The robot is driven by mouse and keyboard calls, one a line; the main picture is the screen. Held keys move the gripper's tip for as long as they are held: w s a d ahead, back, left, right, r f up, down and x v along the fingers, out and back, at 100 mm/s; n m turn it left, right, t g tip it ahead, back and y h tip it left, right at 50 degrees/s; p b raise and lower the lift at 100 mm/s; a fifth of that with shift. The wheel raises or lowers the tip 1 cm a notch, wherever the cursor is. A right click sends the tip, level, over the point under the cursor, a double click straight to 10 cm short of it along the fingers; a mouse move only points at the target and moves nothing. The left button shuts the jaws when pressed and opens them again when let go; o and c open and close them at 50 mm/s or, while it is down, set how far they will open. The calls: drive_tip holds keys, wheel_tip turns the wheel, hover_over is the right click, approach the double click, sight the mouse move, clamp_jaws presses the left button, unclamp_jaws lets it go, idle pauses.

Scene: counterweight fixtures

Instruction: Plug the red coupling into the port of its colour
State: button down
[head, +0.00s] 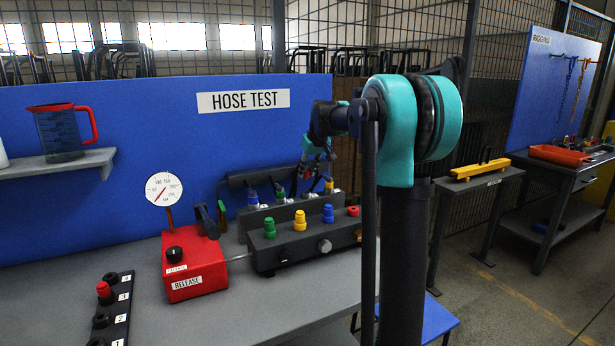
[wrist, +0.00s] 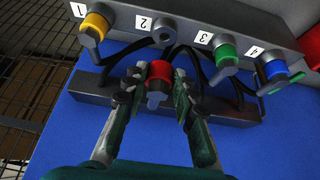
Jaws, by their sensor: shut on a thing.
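My gripper (wrist: 158,82) is shut on the red coupling (wrist: 159,70), which sits between its two fingers with a grey-blue tip showing. In the head view my gripper (head: 318,165) hangs above the rear rack, in front of the blue panel. A grey rack (wrist: 190,28) carries labels 1 to 4. A yellow coupling (wrist: 95,23) is at 1, green (wrist: 225,54) at 3 and blue (wrist: 273,69) at 4; position 2 (wrist: 165,33) shows a bare round socket. In the head view the front block (head: 290,255) bears green (head: 269,229), yellow (head: 300,220), blue (head: 328,213) and red (head: 353,211) tops.
A red release box (head: 192,265) with a gauge (head: 164,189) stands left of the block. A numbered strip (head: 120,325) with a red knob (head: 104,292) lies at front left. Black hoses (wrist: 197,75) run near my fingers. The table's front (head: 250,325) is clear.

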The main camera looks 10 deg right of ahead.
drive_tip(key=shift+r, duration=0.35)
drive_tip(key=s+d, duration=1.2)
drive_tip(key=d, duration=0.2)
drive_tip(key=shift+s+d, duration=0.3)
idle(0.5)
drive_tip(key=shift+f, duration=0.15)
idle(0.3)
drive_tip(key=shift+f, duration=1)
drive_tip(key=shift+f, duration=0.15)
drive_tip(key=shift+f, duration=1.3)
